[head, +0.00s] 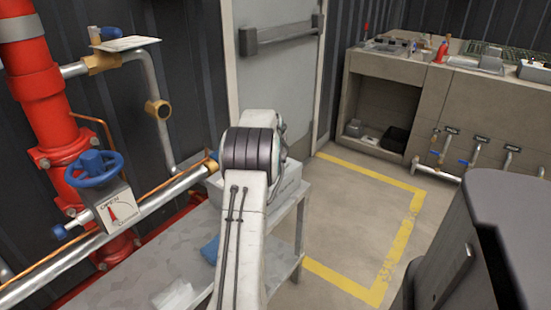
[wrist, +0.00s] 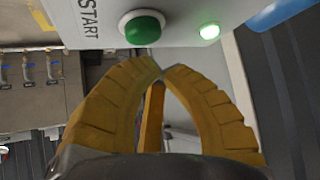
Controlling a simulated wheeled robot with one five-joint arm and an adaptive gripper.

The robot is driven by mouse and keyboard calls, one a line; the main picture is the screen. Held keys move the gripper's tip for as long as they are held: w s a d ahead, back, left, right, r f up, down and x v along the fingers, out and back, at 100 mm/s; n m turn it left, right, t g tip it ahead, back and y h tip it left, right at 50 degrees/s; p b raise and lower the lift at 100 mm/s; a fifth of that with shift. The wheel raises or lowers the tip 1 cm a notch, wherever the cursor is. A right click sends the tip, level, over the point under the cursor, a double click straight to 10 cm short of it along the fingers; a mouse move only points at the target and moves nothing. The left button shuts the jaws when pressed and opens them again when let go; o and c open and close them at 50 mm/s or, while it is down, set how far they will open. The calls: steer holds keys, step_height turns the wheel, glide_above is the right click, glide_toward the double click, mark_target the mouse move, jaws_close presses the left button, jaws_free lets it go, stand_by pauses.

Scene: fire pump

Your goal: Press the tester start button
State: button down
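The green start button (wrist: 143,29) sits in a white ring on the light panel of the tester (wrist: 95,20), at the top of the wrist view. The word START is printed to its left, and a lit green lamp (wrist: 209,31) is to its right. My gripper (wrist: 160,72) has its two yellow ribbed fingers curved together with tips meeting or nearly meeting, and nothing shows between them. The tips appear just below the button in the picture; contact cannot be told. In the head view my arm hides the gripper and most of a pale box (head: 285,190), possibly the tester.
Red and grey pipes with a blue valve wheel (head: 93,168) stand at the left. A concrete bench (head: 385,95) is at the back right. Open floor with yellow lines lies between.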

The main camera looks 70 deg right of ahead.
steer(key=shift+r+p, duration=1.6)
steer(key=shift+r, duration=0.65)
